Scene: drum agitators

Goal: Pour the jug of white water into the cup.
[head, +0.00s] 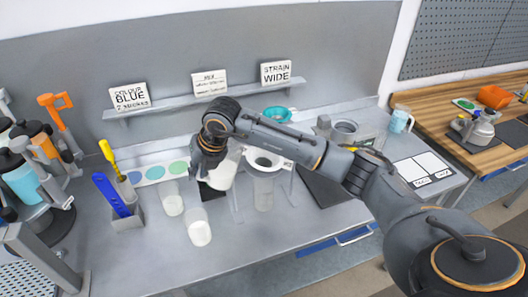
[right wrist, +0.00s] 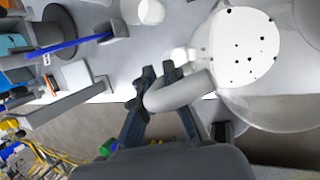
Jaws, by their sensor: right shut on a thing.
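My right gripper (head: 207,158) comes in from the right over the bench and points down. It is shut on the handle of a clear jug (head: 224,172) that holds white water. In the right wrist view the fingers (right wrist: 160,80) close around the jug's thick grey handle (right wrist: 182,92). The white water (right wrist: 240,45) shows with dark specks in it. My gripper hides part of the jug in the head view. Two clear cups with whitish contents stand left of and in front of the jug: one cup (head: 171,200) and a nearer cup (head: 199,230). My left gripper is not in view.
A strainer stand (head: 264,158) with a clear container (head: 263,194) is right of the jug. A grey holder (head: 124,216) with a blue tool is at left. Drum agitators (head: 25,180) fill the far left. The bench front is clear.

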